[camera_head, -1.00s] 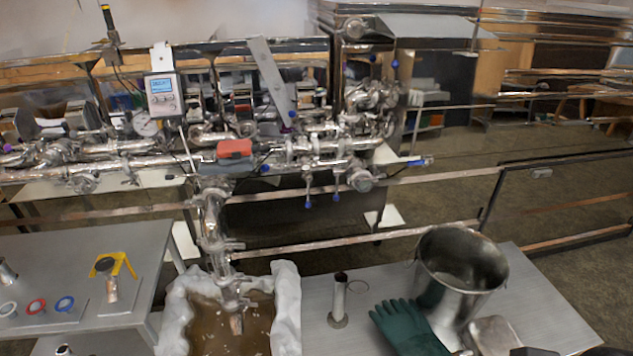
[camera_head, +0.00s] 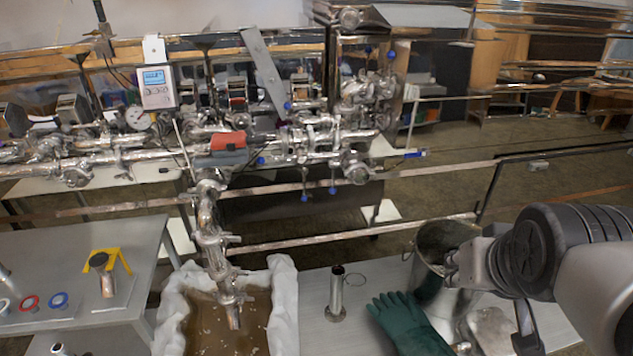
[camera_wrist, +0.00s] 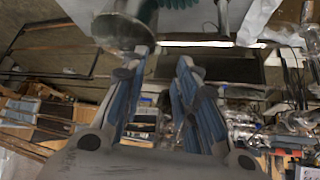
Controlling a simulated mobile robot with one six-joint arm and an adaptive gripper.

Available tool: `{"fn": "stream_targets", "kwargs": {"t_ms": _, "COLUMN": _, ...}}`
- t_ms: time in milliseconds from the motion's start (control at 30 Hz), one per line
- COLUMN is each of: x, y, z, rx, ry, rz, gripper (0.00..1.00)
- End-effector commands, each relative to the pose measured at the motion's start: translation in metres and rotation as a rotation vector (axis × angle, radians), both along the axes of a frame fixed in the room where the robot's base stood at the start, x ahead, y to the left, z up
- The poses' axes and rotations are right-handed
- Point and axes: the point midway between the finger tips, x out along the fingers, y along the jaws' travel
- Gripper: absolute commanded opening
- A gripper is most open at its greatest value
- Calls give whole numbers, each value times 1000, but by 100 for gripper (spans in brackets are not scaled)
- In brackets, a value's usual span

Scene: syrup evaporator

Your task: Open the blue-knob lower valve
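Two blue knobs hang on short handles below the steel pipework in the head view, the left one (camera_head: 304,198) and the right one (camera_head: 332,190). I cannot tell which belongs to the lower valve. Another blue-ended handle (camera_head: 414,154) sticks out right. My arm reaches in from the right of the head view, its end in front of the metal bucket (camera_head: 432,240), well away from the knobs. In the wrist view my gripper (camera_wrist: 163,72) has its two blue-grey fingers apart, with nothing between them. The pipework shows only small at the right there.
A table with the bucket, a green glove (camera_head: 400,322) and a short upright pipe (camera_head: 336,292) stands in front. A white-lined basin (camera_head: 285,310) of brown liquid sits below the drain pipe. A horizontal rail (camera_head: 400,225) crosses before the pipework.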

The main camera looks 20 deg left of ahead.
Motion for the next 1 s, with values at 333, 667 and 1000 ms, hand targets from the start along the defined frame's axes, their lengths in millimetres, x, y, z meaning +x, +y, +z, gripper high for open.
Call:
{"fn": "stream_targets", "kwargs": {"t_ms": 333, "x": 183, "y": 63, "z": -11, "rx": 12, "ry": -266, "rz": 121, "gripper": 30}}
{"fn": "stream_targets", "kwargs": {"t_ms": 667, "x": 316, "y": 159, "z": -65, "rx": 88, "ry": -517, "rz": 272, "gripper": 30}}
{"fn": "stream_targets", "kwargs": {"t_ms": 1000, "x": 380, "y": 275, "z": -164, "rx": 238, "ry": -745, "rz": 446, "gripper": 30}}
